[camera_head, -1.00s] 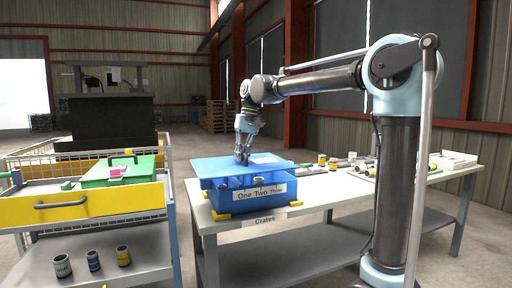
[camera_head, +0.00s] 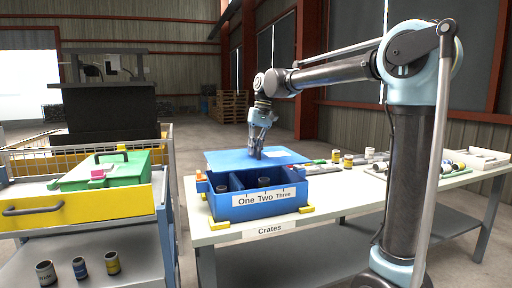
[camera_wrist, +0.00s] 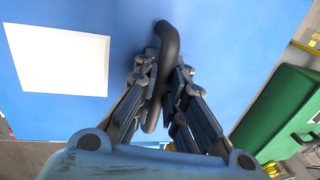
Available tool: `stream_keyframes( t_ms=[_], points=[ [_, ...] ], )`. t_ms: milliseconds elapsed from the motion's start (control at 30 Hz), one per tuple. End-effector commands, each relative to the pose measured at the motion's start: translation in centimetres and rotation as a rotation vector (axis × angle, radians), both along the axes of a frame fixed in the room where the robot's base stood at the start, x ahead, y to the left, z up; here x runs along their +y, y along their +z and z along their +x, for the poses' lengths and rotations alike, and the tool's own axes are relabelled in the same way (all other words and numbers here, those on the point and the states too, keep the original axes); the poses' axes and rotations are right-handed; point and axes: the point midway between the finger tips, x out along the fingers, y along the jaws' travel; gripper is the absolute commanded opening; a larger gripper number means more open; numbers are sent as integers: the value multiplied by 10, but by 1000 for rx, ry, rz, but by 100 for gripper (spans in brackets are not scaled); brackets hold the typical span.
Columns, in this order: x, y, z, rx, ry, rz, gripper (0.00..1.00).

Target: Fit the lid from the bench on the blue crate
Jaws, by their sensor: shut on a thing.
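The blue lid (camera_head: 290,157) is a flat panel with a dark bar handle (camera_wrist: 167,45) and a white patch (camera_wrist: 60,60). My gripper (camera_head: 256,153) is shut on the handle; the wrist view shows the fingers (camera_wrist: 160,88) on either side of it. The lid hangs roughly level above the rear of the blue crate (camera_head: 222,214), with the crate's front compartments uncovered. The crate stands on the bench, its front labelled One, Two, Three. A small can (camera_head: 264,181) sits inside, around the middle compartment. The lid hides the crate's rear, so any contact there is unclear.
Yellow corner pieces (camera_head: 218,223) surround the crate on the bench (camera_head: 345,203), above a "Crates" label (camera_head: 270,231). Jars and parts (camera_head: 348,160) lie to the right. At left, a trolley holds a green case (camera_head: 125,172) above a yellow drawer (camera_head: 90,208), with several cans (camera_head: 80,267) below.

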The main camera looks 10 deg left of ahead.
Motion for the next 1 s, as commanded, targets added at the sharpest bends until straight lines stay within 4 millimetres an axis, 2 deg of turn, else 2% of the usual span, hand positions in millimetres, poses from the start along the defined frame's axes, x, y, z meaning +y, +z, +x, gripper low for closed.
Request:
stream_keyframes(
  t_ms=[600, 1000],
  points=[
    [4, -47, -3, 0, 6, 0, 0],
    [4, -57, -3, 0, 6, 0, 0]
  ],
)
